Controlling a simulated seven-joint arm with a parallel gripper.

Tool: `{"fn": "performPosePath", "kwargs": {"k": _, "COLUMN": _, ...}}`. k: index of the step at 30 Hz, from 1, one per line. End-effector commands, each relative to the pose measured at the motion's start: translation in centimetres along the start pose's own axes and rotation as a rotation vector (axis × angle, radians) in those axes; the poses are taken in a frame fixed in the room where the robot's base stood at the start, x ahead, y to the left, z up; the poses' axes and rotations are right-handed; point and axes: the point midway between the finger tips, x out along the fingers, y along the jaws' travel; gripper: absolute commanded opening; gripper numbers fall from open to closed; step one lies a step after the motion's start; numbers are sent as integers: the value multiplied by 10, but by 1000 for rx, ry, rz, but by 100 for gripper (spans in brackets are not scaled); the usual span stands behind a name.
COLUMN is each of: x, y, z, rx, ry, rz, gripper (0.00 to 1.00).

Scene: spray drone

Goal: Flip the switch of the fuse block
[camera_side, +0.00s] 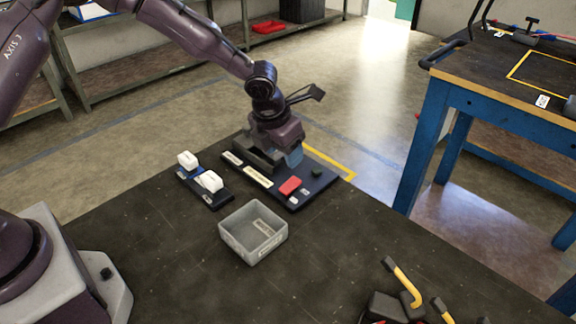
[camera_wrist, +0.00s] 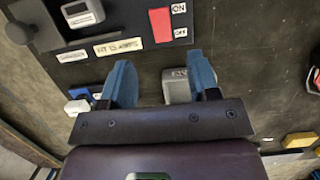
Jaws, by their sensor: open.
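The fuse block is a dark board (camera_side: 318,187) on the table, under my gripper. Its red switch (camera_side: 290,186) also shows in the wrist view (camera_wrist: 160,25), with an ON label (camera_wrist: 179,8) and an OFF label (camera_wrist: 181,32) beside it. I cannot tell which way the switch is tipped. A grey piece (camera_wrist: 82,14) and a black knob (camera_wrist: 18,32) sit left of it in the wrist view. My gripper (camera_wrist: 160,75) has blue fingers spread apart with nothing held. In the side view, my gripper (camera_side: 293,159) is over the board's back part, behind the red switch.
A grey open bin (camera_side: 253,232) stands in front of the board. White pieces (camera_side: 209,181) sit on a dark rail left of it. Yellow-handled tools (camera_side: 403,280) lie at the front right.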

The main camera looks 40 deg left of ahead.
Motion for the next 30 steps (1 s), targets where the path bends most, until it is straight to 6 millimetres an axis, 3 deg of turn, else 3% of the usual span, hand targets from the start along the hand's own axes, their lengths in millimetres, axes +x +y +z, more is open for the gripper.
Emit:
{"fn": "performPosePath", "kwargs": {"k": 3, "x": -18, "y": 0, "z": 0, "rx": 0, "ry": -1, "rz": 1, "gripper": 55}}
{"fn": "performPosePath", "kwargs": {"k": 7, "x": -28, "y": 1, "z": 0, "rx": 0, "ry": 0, "rz": 1, "gripper": 55}}
{"fn": "performPosePath", "kwargs": {"k": 21, "x": -30, "y": -5, "z": 6, "rx": 62, "ry": -37, "rz": -26, "gripper": 55}}
{"fn": "performPosePath", "kwargs": {"k": 23, "x": -30, "y": -11, "z": 15, "rx": 168, "ry": -108, "rz": -49, "gripper": 55}}
{"fn": "performPosePath", "kwargs": {"k": 26, "x": -31, "y": -16, "z": 26, "rx": 459, "ry": -264, "rz": -61, "gripper": 55}}
{"fn": "performPosePath", "kwargs": {"k": 30, "x": -70, "y": -29, "z": 34, "rx": 1022, "ry": -503, "rz": -14, "gripper": 55}}
